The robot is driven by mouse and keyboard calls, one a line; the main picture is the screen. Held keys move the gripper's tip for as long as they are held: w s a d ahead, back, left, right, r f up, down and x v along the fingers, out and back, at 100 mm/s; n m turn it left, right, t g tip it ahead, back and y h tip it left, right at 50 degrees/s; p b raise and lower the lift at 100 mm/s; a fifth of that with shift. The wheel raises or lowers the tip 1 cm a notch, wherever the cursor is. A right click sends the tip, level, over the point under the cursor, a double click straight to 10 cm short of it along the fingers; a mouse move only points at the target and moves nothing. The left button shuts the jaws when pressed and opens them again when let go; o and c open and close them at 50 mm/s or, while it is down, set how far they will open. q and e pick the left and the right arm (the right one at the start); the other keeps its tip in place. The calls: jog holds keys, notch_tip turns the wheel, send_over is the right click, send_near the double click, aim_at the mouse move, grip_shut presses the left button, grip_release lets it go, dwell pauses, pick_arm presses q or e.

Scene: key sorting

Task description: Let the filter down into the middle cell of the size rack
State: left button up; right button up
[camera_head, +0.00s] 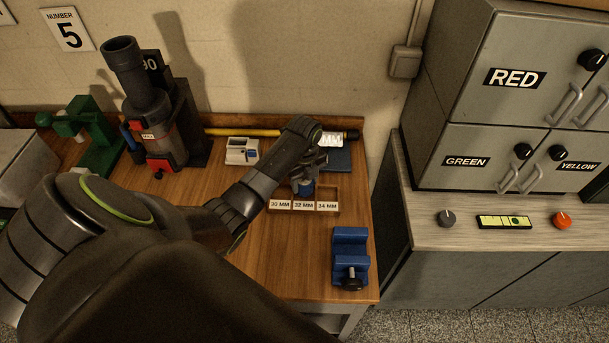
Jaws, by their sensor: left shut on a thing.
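The size rack (333,194) is a small wooden rack on the bench with front labels 30 MM, 32 MM and 34 MM. My left gripper (306,178) points down over the rack and is shut on the filter (305,189), a small dark blue piece. The filter is at the middle cell, behind the 32 MM label. I cannot tell how deep it sits, or whether it touches the cell floor. My left arm and gripper hide the back and left of the rack. My right gripper is not in view.
A blue vise (350,250) stands at the bench's front right. A white holder (242,151), a yellow rod (240,132) and a dark blue pad (340,160) lie behind the rack. A black and red machine (162,135) and a green press (98,140) stand at left.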

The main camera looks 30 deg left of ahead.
aim_at(304, 178)
pick_arm(q)
jog(key=shift+f+b, duration=0.85)
jog(key=shift+f, duration=0.55)
jog(key=o, duration=1.1)
jog(key=shift+r, duration=0.1)
notch_tip(304, 178, up, 12)
jog(key=shift+f, duration=0.2)
jog(key=shift+r+p, duration=2.8)
jog(key=shift+r, duration=0.05)
